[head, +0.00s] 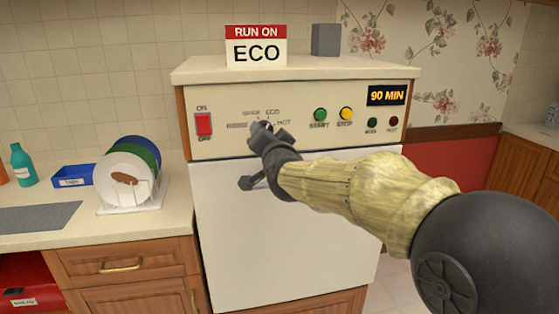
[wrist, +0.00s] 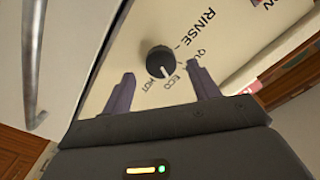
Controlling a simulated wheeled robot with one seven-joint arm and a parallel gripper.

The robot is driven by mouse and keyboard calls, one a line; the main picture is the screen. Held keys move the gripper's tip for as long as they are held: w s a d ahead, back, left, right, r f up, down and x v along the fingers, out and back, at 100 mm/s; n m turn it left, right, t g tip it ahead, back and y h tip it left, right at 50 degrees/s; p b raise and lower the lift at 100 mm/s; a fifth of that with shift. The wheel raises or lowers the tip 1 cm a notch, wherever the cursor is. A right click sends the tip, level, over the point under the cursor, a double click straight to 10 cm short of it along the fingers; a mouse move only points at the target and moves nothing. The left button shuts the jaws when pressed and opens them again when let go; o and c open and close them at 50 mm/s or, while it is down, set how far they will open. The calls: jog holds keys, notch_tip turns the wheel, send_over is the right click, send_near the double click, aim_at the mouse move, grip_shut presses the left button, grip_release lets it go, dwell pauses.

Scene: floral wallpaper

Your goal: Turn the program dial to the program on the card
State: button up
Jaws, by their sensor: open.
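The card (head: 256,47) on top of the appliance reads "RUN ON ECO". The program dial (wrist: 160,58) is a round black knob with a white pointer line, ringed by RINSE, QUICK, ECO and HOT labels. In the wrist view the pointer line faces the ECO and HOT side, close to ECO; I cannot tell if it lines up exactly. My gripper (wrist: 166,74) is open, its two fingers apart on either side of the dial in that view. In the head view my gripper (head: 262,133) is at the panel and mostly hides the dial. Contact with the knob is not clear.
The panel also has a red ON/OFF switch (head: 203,124), a green START button (head: 320,114), a yellow STOP button (head: 346,113) and a display (head: 387,95) reading 90 MIN. A bar handle (wrist: 36,65) is at the wrist view's left. A plate rack (head: 135,190) stands left.

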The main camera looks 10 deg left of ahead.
jog(key=b+v, duration=0.1)
jog(key=v, duration=1.3)
jog(key=shift+s+d, duration=0.15)
jog(key=shift+s, duration=0.2)
jog(key=s+d+f+n+g+h, duration=0.15)
jog(key=d+f+g, duration=0.35)
jog(key=f, duration=0.6)
jog(key=d+f+n+g+h, duration=0.1)
jog(key=d+f+g+h, duration=0.15)
jog(key=d+f, duration=0.65)
jog(key=s+d+f+n+g+h, duration=0.1)
jog(key=s+d+f+g, duration=0.25)
jog(key=s+f, duration=0.3)
jog(key=s+d+f+n+g+h, duration=0.1)
jog(key=s+d+f+g, duration=0.2)
jog(key=s+d+f, duration=0.4)
notch_tip(320, 180, up, 22)
jog(key=a+p, duration=0.2)
jog(key=p, duration=2.1)
jog(key=shift+w+a+r+p, duration=0.2)
jog(key=shift+w+p, duration=0.1)
jog(key=shift+w, duration=0.2)
